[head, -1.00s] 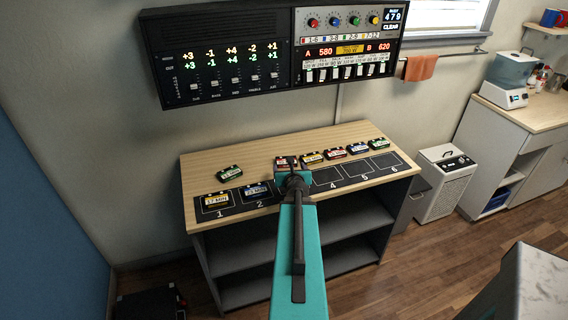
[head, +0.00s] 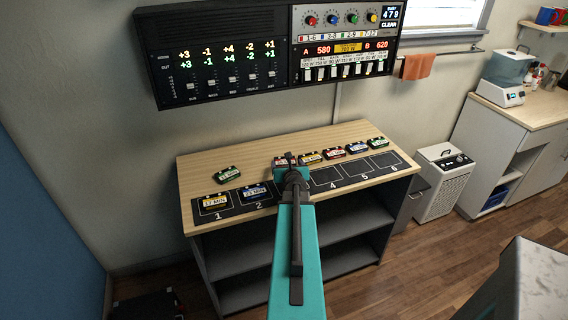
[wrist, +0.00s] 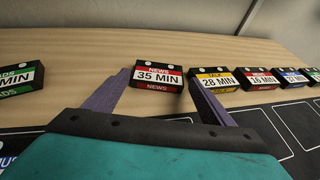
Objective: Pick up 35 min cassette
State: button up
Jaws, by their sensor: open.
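The 35 min cassette (wrist: 158,75) is black with a red and white "NEWS 35 MIN" label. It lies on the wooden table top behind the row of dark slots. In the head view my arm and gripper partly cover the cassette (head: 279,161). My gripper (wrist: 160,82) is open and empty, its two purple-grey fingers reaching toward the cassette from the front, one on each side. I cannot tell whether either finger touches it. In the head view my gripper (head: 290,160) hangs over the table's middle.
To its right lie the yellow-labelled 28 min cassette (wrist: 216,80), the red 16 min cassette (wrist: 258,78) and others. A green cassette (head: 228,175) lies left. The 17 min cassette (head: 215,203) is in slot 1, a blue-labelled cassette (head: 254,191) in slot 2. Slots 4 to 6 are empty.

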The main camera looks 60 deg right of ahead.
aim_at(286, 163)
jog(key=shift+b+x, duration=0.7)
jog(key=shift+x, duration=1.2)
jog(key=shift+a, duration=0.1)
jog(key=c, duration=0.7)
jog(key=shift+r+p, duration=1.55)
jog(key=shift+r, duration=3.4)
